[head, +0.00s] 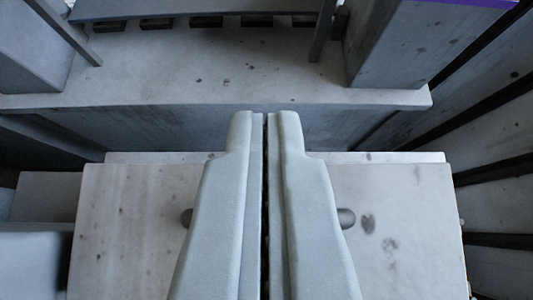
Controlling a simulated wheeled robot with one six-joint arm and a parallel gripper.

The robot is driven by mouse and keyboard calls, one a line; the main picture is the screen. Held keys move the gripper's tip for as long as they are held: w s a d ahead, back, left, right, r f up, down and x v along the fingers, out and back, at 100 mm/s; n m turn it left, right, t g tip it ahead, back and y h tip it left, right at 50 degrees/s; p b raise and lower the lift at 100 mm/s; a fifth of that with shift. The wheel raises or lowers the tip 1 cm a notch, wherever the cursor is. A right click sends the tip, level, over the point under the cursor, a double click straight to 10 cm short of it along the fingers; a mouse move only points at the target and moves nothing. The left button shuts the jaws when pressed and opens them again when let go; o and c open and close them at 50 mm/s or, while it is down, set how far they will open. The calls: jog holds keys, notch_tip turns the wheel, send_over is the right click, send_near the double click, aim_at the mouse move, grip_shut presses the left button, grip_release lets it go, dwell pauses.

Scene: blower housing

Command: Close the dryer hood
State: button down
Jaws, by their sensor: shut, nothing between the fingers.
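My gripper (263,118) is in the middle of the head view, its two pale fingers side by side with only a thin dark line between them. It is shut and holds nothing. At the top edge, a grey panel (200,8) with a dark bar at each side looks like part of the dryer hood, but it is cut off, so I cannot tell how far open it stands. Below it is a pale, spotted ledge (225,75) of the housing. The fingertips overlap the ledge's front face in the picture; I cannot tell whether they touch it.
A pale, stained panel (400,225) lies behind and below my fingers, with a dark rounded peg (346,217) showing at the right finger and another at the left. Grey blocks (415,40) flank the ledge. Slatted wall (490,140) closes the right side.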

jog(key=shift+x, duration=1.2)
jog(key=shift+s+d+f, duration=0.1)
jog(key=shift+s+f, duration=0.5)
jog(key=shift+s, duration=0.2)
jog(key=shift+s+f, duration=0.65)
jog(key=shift+s, duration=0.2)
